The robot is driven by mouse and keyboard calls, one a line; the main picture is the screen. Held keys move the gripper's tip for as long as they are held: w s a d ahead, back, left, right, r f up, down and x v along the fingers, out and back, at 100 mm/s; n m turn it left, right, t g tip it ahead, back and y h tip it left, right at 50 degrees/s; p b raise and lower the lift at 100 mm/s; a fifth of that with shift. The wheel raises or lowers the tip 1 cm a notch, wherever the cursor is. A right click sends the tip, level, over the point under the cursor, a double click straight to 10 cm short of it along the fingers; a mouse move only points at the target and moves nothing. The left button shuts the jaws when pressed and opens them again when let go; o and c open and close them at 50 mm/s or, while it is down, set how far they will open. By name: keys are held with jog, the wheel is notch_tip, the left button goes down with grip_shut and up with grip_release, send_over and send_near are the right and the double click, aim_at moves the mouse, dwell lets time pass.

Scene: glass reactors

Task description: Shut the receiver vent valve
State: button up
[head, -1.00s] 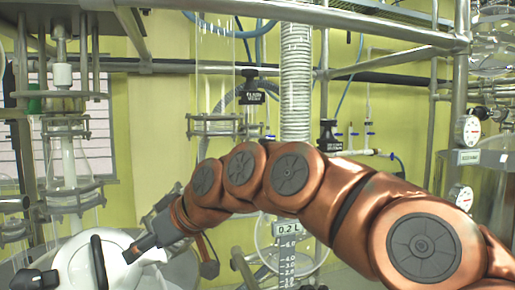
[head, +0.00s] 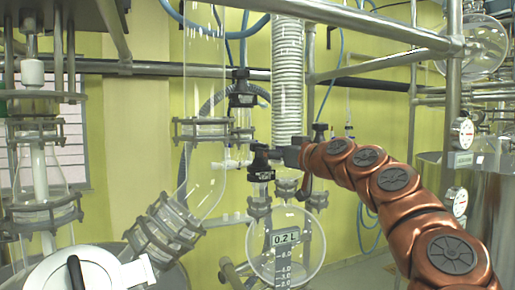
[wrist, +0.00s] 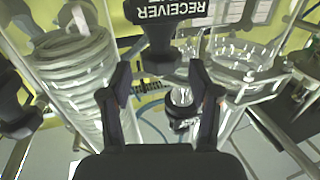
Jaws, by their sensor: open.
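A black valve handle (wrist: 162,45) shows at the top of the wrist view, its label upside down. The word RECEIVER is readable; the rest of the label is cut off. Its stem reaches down towards the gap between my fingertips. My gripper (wrist: 160,82) is open, one finger on each side of that gap, with nothing held. In the head view a black valve handle (head: 260,164) stands just left of my gripper (head: 284,157), whose fingers are small and partly hidden there. I cannot read that handle's label or tell whether they touch.
A second black valve (head: 240,92) hangs higher and to the left. A coiled glass condenser (head: 288,75) rises behind my wrist. A round receiver flask (head: 287,245) marked 0.2 L is below. Steel rails (head: 380,27) cross overhead. A white reactor lid (head: 75,275) is at lower left.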

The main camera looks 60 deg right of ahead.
jog(key=p+x, duration=0.2)
jog(key=x, duration=0.3)
jog(key=shift+w+d, duration=0.1)
jog(key=shift+w, duration=0.2)
jog(key=c, duration=0.9)
jog(key=shift+s+f+b, duration=0.1)
jog(key=shift+f+b, duration=0.1)
jog(key=shift+b, duration=0.2)
